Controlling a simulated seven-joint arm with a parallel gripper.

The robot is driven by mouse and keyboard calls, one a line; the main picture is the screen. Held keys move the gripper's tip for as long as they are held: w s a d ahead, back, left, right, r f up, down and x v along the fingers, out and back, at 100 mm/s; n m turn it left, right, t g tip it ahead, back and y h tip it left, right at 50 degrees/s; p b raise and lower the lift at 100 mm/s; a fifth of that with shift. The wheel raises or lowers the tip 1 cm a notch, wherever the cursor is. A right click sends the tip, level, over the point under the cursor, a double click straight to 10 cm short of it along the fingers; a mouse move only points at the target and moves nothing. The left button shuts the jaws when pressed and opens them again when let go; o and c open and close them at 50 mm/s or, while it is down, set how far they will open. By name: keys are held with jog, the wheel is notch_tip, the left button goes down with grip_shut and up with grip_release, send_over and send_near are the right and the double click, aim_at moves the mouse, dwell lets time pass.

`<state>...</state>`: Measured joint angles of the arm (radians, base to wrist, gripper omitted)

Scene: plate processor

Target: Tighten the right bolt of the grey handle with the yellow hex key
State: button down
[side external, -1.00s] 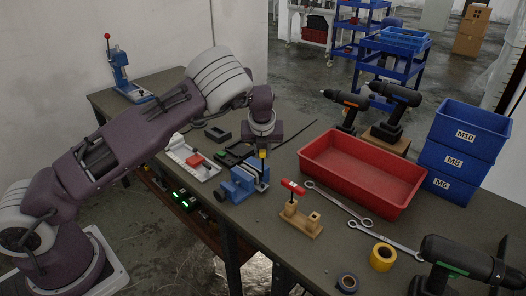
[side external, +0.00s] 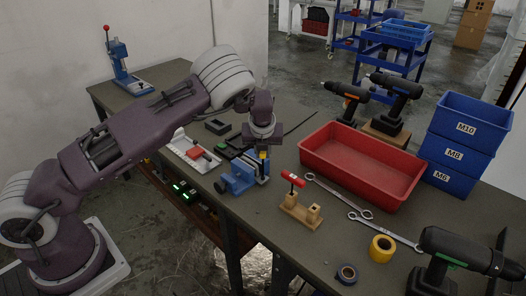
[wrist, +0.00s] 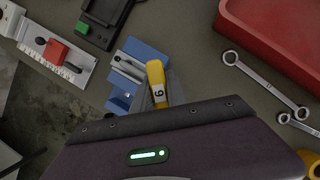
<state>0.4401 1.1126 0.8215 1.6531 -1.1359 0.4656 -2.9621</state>
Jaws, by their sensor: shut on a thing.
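My gripper (side external: 263,148) is shut on the yellow hex key (wrist: 156,82), whose handle carries a white label with a dark digit. The key is above or at the right side of the blue vise (side external: 236,181). The vise also shows in the wrist view (wrist: 145,54), with pale metal parts at its jaws. I cannot clearly pick out the grey handle or its right bolt, nor tell whether the key's tip touches a bolt.
A wooden stand (side external: 300,211) with a red-handled tool (side external: 293,180) stands right of the vise.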

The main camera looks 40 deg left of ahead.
jog(key=shift+f, duration=0.3)
dwell(0.4)
jog(key=shift+r, duration=2)
jog(key=shift+f, duration=1.7)
jog(key=shift+f, duration=0.25)
jog(key=shift+r, duration=1.95)
jog(key=shift+f, duration=1.7)
